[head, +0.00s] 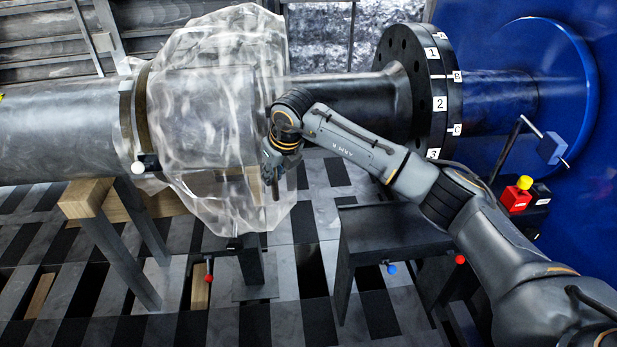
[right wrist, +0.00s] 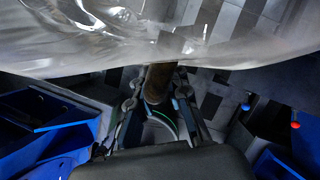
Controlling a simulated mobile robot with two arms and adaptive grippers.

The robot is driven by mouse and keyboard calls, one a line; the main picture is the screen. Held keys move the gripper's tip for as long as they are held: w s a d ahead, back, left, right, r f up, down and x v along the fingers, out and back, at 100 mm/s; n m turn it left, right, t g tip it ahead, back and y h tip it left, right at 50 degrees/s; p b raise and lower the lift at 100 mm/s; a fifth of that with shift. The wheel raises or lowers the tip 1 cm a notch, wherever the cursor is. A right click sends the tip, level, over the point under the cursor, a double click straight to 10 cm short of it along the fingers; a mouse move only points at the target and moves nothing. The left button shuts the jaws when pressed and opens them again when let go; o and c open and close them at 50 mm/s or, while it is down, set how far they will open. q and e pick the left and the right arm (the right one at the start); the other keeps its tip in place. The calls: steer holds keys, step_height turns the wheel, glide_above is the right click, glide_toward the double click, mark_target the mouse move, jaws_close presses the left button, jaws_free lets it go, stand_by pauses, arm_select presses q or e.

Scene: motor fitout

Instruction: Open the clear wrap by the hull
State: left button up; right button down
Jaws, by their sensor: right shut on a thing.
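The clear wrap (head: 215,110) is a loose, crumpled, see-through cover around a wide part of the dark pipe, left of centre in the head view. A dull band (head: 133,115) circles its left end, with a white knob (head: 138,167) at its lower side. My right gripper (head: 272,178) is at the wrap's lower right edge. It is shut on a brown rod-like piece (right wrist: 158,82), which shows between the fingers in the right wrist view. The wrap also fills the top of that view (right wrist: 110,35). Whether the piece joins the wrap is unclear. My left gripper is not in view.
A black flange (head: 437,95) with white number labels stands right of the wrap, before a blue wall (head: 590,160). Dark stands (head: 375,235) and wooden blocks (head: 87,197) sit below the pipe. A red box with a yellow knob (head: 515,198) is at right.

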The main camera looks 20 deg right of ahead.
steer(key=w+a+b, duration=0.1)
steer(key=a, duration=0.6)
steer(key=shift+w+b, duration=0.3)
steer(key=shift+w, duration=0.05)
steer(key=shift+a, duration=0.1)
steer(key=c, duration=1.3)
jaws_free()
steer(key=shift+r, duration=0.1)
steer(key=v, duration=1.2)
